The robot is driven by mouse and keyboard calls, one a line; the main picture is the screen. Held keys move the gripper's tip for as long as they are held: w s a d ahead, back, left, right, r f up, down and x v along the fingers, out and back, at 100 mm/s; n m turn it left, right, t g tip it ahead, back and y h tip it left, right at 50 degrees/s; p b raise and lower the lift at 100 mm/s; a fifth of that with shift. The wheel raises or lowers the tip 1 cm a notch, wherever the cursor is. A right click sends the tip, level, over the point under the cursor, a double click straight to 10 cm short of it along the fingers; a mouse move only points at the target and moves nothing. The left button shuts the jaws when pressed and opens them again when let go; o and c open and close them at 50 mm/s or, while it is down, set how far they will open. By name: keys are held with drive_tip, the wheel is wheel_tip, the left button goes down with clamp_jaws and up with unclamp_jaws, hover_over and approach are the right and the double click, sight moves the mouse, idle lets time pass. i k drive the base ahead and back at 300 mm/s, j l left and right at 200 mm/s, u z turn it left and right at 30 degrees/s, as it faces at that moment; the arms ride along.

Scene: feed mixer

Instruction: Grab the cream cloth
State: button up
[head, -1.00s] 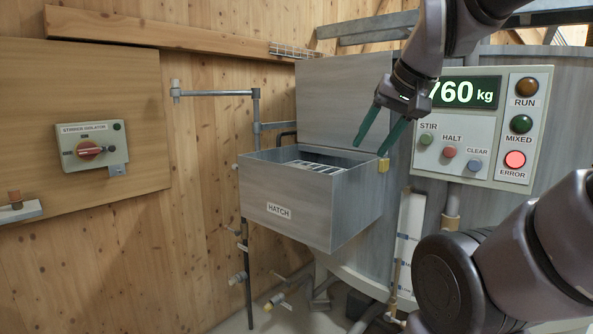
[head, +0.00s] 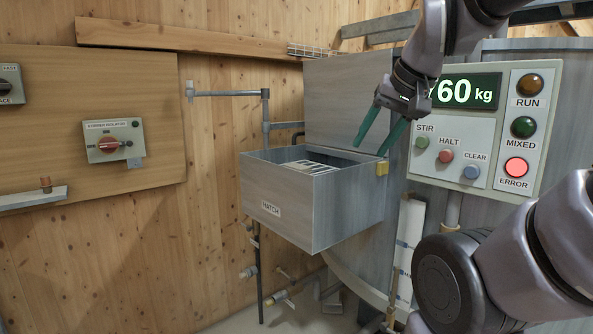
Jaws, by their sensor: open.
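No cream cloth can be made out in the head view. My gripper (head: 368,143) has two green fingers spread apart, with nothing between them. It points down in front of the raised grey lid and above the right side of the open hatch box (head: 292,222), which carries the label HATCH. A pale slatted grate (head: 308,167) shows inside the box. The rest of the box's inside is hidden by its front wall.
A control panel (head: 480,125) reads 760 kg, partly covered by my arm, with the red ERROR lamp (head: 516,167) lit. A rotary isolator (head: 114,140) is on the left board. Pipes (head: 226,93) stand left of the box.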

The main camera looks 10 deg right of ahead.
sight(299, 167)
drive_tip(key=k+l+z, duration=0.15)
drive_tip(key=k+z, duration=0.2)
drive_tip(key=k, duration=0.3)
drive_tip(key=j+z, duration=0.1)
drive_tip(key=z, duration=0.3)
drive_tip(key=i+j+z, duration=0.1)
drive_tip(key=z, duration=0.3)
drive_tip(key=j+z, duration=0.2)
drive_tip(key=z, duration=0.2)
drive_tip(key=j+z, duration=0.15)
drive_tip(key=z, duration=0.2)
drive_tip(key=j, duration=3.5)
